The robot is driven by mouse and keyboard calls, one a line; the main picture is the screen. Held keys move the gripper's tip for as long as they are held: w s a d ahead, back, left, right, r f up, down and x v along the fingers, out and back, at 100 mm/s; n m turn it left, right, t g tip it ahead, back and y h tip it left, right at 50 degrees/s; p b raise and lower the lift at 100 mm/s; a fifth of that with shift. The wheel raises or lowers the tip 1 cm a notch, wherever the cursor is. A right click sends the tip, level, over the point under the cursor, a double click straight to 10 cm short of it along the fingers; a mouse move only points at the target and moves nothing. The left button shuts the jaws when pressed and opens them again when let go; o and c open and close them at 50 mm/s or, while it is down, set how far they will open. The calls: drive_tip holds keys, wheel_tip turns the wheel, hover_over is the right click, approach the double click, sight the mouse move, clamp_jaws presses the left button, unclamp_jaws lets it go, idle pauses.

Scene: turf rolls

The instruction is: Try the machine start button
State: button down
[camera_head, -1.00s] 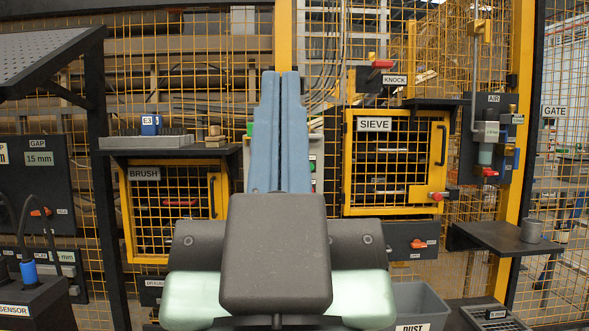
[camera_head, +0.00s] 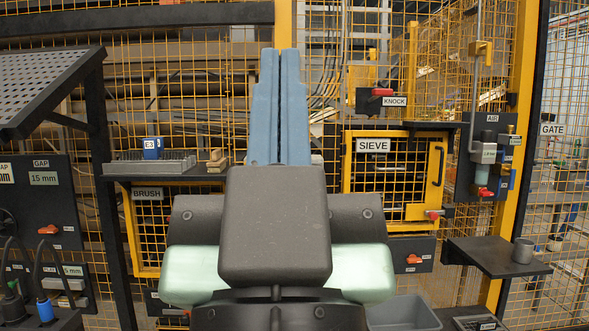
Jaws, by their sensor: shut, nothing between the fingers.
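My gripper (camera_head: 279,52) is in the middle of the head view, its two blue fingers pointing up and pressed together with nothing between them. The start button is not visible. My gripper and its dark wrist cover the middle of the fence, between the BRUSH cabinet (camera_head: 148,232) on the left and the SIEVE cabinet (camera_head: 391,172) on the right. Only a small pale edge (camera_head: 317,159) of something shows behind the fingers' right side. I cannot tell whether my fingers touch anything.
A shelf (camera_head: 118,178) with a blue E3 block (camera_head: 152,148) is at left. A red KNOCK handle (camera_head: 382,92), the AIR unit (camera_head: 487,150) and a small table (camera_head: 490,262) with a grey cup (camera_head: 523,250) are at right. A grey bin (camera_head: 403,315) is below.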

wheel_tip(320, 180, up, 19)
drive_tip(key=p, duration=1.6)
drive_tip(key=shift+f, duration=0.15)
drive_tip(key=shift+w, duration=0.1)
